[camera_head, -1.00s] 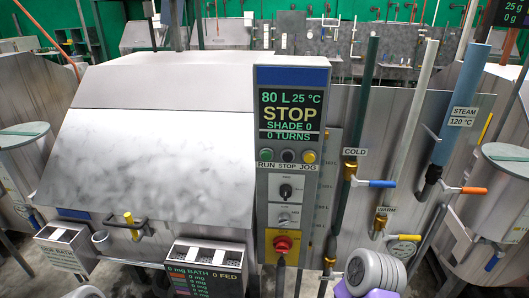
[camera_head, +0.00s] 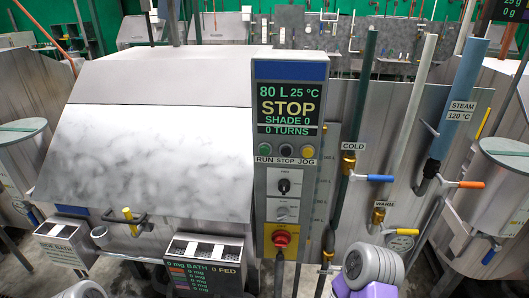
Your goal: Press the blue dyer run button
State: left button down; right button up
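The dyer with a blue stripe (camera_head: 291,70) on its control panel stands in the centre. Its green run button (camera_head: 264,150) is at the left of the button row, above the label RUN. A dark stop button (camera_head: 286,151) and a yellow jog button (camera_head: 308,151) sit to its right. The panel's display (camera_head: 290,108) reads 80 L, 25 °C, STOP, SHADE 0, 0 TURNS. Nothing covers the run button. Neither gripper can be made out; only grey rounded arm parts of mine show at the bottom edge.
Below the buttons are two rotary knobs and a red emergency knob on yellow (camera_head: 281,239). Right of the panel stand pipes with a blue-handled cold valve (camera_head: 378,178) and an orange-handled steam valve (camera_head: 470,184). A dosing box (camera_head: 204,262) and side bath (camera_head: 65,243) sit low left.

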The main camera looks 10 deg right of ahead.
grip_shut()
dwell(1.4)
